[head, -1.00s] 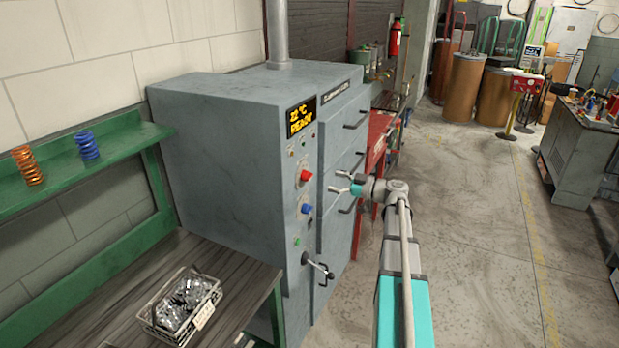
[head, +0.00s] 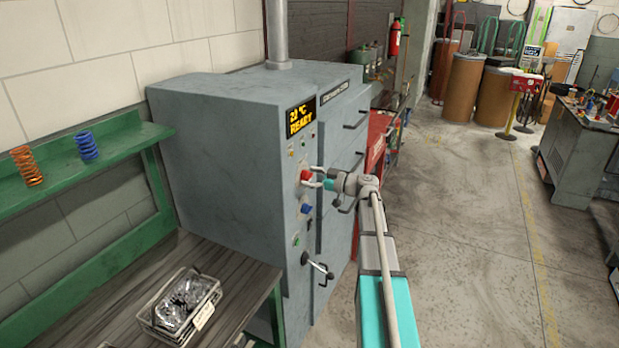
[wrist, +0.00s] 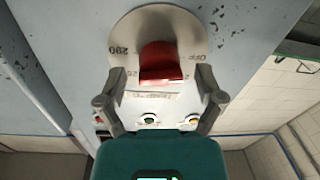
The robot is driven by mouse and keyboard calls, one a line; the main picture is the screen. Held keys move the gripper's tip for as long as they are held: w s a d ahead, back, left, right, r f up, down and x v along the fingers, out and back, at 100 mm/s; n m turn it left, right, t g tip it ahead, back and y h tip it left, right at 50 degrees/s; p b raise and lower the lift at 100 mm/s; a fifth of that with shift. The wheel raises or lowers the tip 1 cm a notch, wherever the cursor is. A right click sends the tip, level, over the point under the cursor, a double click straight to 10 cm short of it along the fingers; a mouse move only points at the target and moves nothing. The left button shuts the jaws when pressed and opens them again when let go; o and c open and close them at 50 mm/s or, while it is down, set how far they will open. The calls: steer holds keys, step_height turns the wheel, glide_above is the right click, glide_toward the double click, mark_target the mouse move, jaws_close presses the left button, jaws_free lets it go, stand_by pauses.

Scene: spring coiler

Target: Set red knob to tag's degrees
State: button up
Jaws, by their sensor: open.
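The red knob (head: 306,176) is on the front of the grey oven (head: 215,150), below its lit display (head: 300,117). In the wrist view the red knob (wrist: 162,62) sits on a round metal dial plate (wrist: 190,30); "290" and "OFF" can be read on the plate's rim. My gripper (head: 314,178) is open at the knob. In the wrist view its fingers (wrist: 160,75) stand on either side of the knob, with gaps visible. A white tag (head: 203,316) hangs on the wire basket (head: 155,322); its writing is too small to read.
A blue knob (head: 305,209), a green button (head: 296,240) and a lever handle (head: 318,266) lie below the red knob. A green shelf (head: 120,135) with two springs and a workbench (head: 235,275) stand at left.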

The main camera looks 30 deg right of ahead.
steer(key=c, duration=1.1)
